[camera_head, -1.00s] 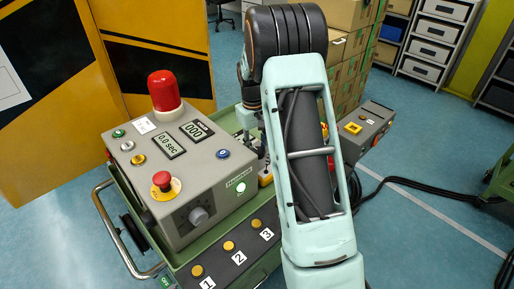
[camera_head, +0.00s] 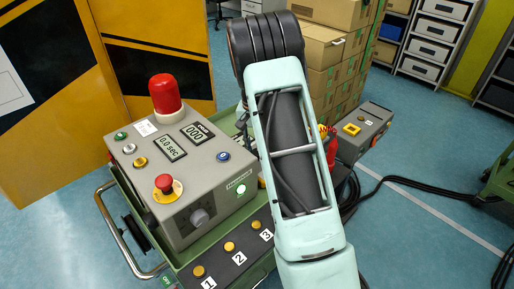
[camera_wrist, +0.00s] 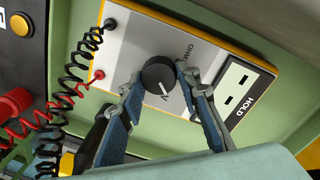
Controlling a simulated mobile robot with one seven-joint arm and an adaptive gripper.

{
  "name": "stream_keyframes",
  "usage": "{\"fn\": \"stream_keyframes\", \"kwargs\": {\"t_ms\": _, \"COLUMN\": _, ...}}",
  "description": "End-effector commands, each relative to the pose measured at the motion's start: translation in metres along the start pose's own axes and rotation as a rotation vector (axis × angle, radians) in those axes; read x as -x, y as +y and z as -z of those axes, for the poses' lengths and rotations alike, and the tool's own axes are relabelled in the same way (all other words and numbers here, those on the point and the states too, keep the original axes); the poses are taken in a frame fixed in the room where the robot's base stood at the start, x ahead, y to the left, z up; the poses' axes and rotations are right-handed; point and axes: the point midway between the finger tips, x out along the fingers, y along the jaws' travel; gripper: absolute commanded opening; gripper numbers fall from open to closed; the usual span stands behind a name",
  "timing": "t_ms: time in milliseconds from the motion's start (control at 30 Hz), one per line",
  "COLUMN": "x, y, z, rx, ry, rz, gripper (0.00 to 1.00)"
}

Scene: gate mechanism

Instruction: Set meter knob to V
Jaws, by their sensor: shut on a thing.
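The meter (camera_wrist: 125,45) is a white and grey panel with a yellow edge on a green surface in the wrist view. Its round black knob (camera_wrist: 158,72) has a white pointer line at its lower right side. In the head view my arm hides the meter and gripper.
Black and red coiled leads (camera_wrist: 70,85) hang left of the meter, close to my left finger. In the head view, a grey control box (camera_head: 190,165) with a red lamp (camera_head: 165,92) stands left of my arm.

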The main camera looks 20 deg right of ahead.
Motion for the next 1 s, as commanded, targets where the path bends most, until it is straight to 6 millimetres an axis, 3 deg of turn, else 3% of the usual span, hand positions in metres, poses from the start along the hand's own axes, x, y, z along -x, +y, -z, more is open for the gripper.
{"fn": "stream_keyframes", "kwargs": {"t_ms": 400, "x": 0.0012, "y": 0.0003, "z": 0.0012, "rx": -0.258, "ry": -0.014, "rz": 0.001, "gripper": 0.06}}
{"fn": "stream_keyframes", "kwargs": {"t_ms": 1000, "x": 0.001, "y": 0.0004, "z": 0.0016, "rx": -0.326, "ry": -0.018, "rz": 0.002, "gripper": 0.06}}
